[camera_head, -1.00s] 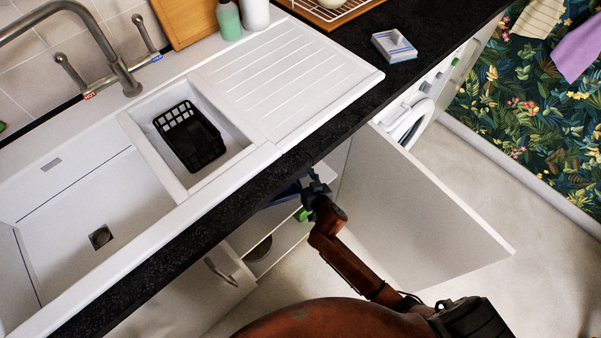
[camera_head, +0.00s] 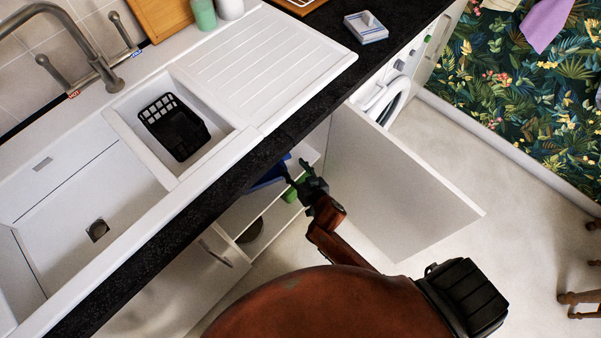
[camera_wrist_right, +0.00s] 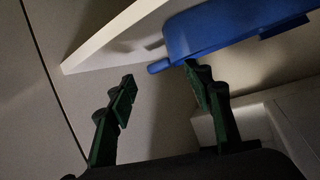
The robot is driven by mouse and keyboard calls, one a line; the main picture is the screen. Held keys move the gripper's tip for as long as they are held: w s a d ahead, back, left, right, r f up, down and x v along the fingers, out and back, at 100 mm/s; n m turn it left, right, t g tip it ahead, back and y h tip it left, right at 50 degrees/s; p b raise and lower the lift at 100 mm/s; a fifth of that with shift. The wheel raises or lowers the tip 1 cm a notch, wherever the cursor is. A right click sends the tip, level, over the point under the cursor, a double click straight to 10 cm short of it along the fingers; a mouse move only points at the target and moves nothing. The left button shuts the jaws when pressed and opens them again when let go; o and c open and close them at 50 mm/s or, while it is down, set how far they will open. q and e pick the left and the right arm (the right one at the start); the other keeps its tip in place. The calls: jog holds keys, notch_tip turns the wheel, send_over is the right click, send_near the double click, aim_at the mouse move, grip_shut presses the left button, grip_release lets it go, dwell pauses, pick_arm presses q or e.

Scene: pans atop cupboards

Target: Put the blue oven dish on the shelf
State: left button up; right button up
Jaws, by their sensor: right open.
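The blue oven dish (camera_head: 270,172) is inside the open cupboard under the counter, partly hidden by the counter edge. In the right wrist view the dish (camera_wrist_right: 220,30) rests on a pale shelf (camera_wrist_right: 105,42), one end sticking out past the shelf's edge. My right gripper (camera_head: 294,168) is at the cupboard opening. In the right wrist view its fingers (camera_wrist_right: 160,80) are open and empty, below the dish's end, with the right finger close to it. I cannot tell if they touch. My left gripper is not in view.
The open white cupboard door (camera_head: 390,185) stands to the right of my arm. A green item (camera_head: 293,192) and a dark round item (camera_head: 250,232) are in the cupboard. The sink (camera_head: 90,215) and black counter (camera_head: 200,205) lie above and left. The floor (camera_head: 535,225) at right is mostly clear.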

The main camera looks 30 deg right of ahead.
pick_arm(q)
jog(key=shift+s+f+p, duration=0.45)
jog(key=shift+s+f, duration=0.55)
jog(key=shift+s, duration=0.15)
pick_arm(e)
jog(key=shift+v, duration=1.75)
jog(key=s+d+f+n+g+h, duration=0.1)
jog(key=s+d+f+g, duration=0.2)
jog(key=s+f, duration=0.75)
jog(key=s+d+f+g, duration=0.4)
jog(key=s+f, duration=0.3)
jog(key=f, duration=0.7)
jog(key=s+d+f+g, duration=0.1)
jog(key=s+f, duration=0.4)
jog(key=s, duration=0.6)
jog(key=s+f+g, duration=0.3)
jog(key=s+f, duration=0.2)
jog(key=s, duration=0.6)
jog(key=s+d+f+n+g, duration=0.1)
jog(key=s+f+g, duration=0.2)
jog(key=s, duration=0.8)
notch_tip(320, 180, down, 3)
jog(key=shift+s+d+r+y, duration=0.25)
jog(key=shift+s+d+y, duration=0.05)
jog(key=shift+s+d, duration=0.05)
